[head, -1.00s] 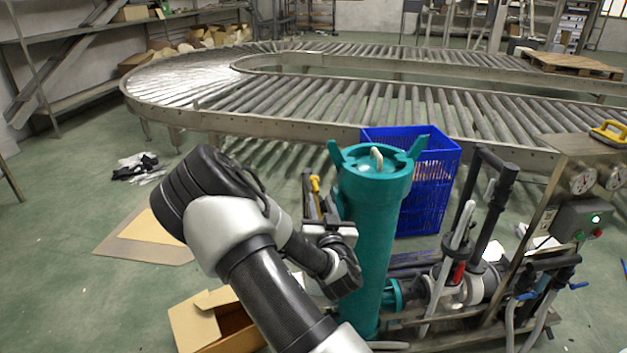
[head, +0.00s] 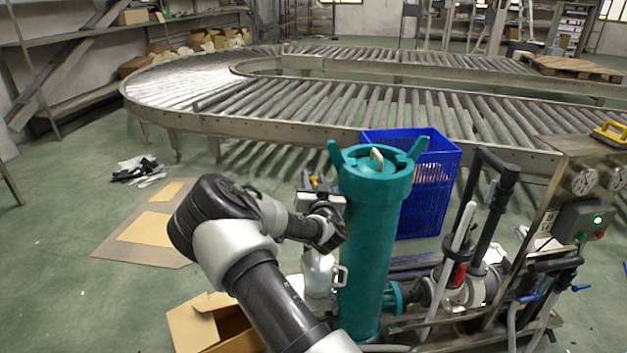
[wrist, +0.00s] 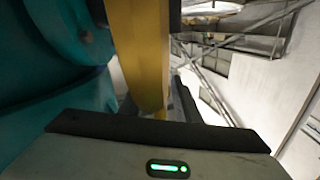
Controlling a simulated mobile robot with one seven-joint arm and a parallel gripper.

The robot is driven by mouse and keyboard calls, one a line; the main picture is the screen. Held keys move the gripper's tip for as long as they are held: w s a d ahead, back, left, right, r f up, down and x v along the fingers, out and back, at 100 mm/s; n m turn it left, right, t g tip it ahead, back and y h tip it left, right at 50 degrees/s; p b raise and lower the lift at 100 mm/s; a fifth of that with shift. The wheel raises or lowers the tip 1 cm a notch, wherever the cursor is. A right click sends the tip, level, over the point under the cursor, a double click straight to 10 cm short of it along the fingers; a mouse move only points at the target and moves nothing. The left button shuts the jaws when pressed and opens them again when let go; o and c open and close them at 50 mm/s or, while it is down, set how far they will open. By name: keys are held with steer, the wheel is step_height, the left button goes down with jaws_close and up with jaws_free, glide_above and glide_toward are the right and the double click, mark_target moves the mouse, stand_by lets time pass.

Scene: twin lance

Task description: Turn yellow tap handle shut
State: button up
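The yellow tap handle (wrist: 142,50) fills the upper middle of the wrist view, close in front of my gripper (wrist: 150,112). Dark edges show on both sides of it, and I cannot tell whether they are fingers touching it. In the head view a little yellow of the handle (head: 314,182) shows just beyond my gripper (head: 319,190), left of the tall teal cylinder (head: 372,240). My gripper's fingers are mostly hidden there. I cannot tell whether it is open or closed on the handle.
The teal cylinder stands close to the right of my gripper. A whitish jug (head: 318,275) stands below my wrist. A blue crate (head: 440,190) is behind the cylinder, with pipes and a control panel (head: 585,222) to the right. An open cardboard box (head: 205,325) lies at lower left.

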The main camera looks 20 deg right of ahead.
jaws_close()
